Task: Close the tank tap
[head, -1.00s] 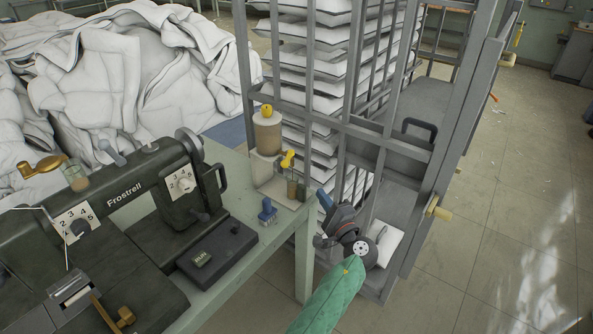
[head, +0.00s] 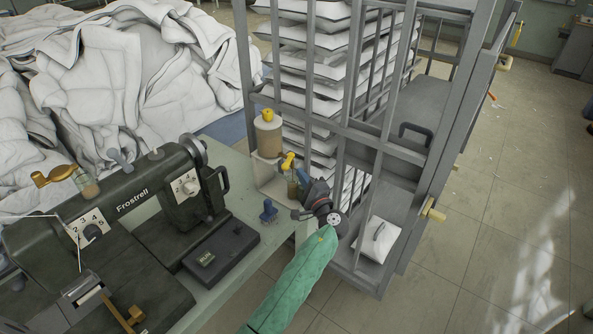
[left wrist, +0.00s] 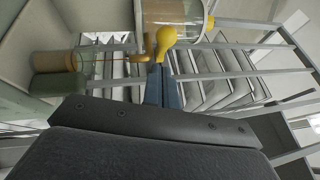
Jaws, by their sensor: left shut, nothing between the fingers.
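The tank (head: 268,137) is a beige cylinder with a yellow cap on a pale stand at the table's far right corner. Its yellow tap (head: 288,160) sticks out low on the side facing me. In the left wrist view, the tank (left wrist: 176,14) is at the top and the tap's rounded yellow handle (left wrist: 166,38) stands just beyond my fingertips. My left gripper (head: 305,181) is shut and empty, with blue fingers close beside and below the tap. I cannot tell whether they touch it. The fingers also show in the left wrist view (left wrist: 161,82). My right gripper is not in view.
A small jar (head: 292,189) stands below the tap. A blue brush-like object (head: 268,211) and a dark sewing machine (head: 130,215) are on the green table (head: 236,166). A grey barred rack (head: 390,150) with white pads stands close behind my gripper.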

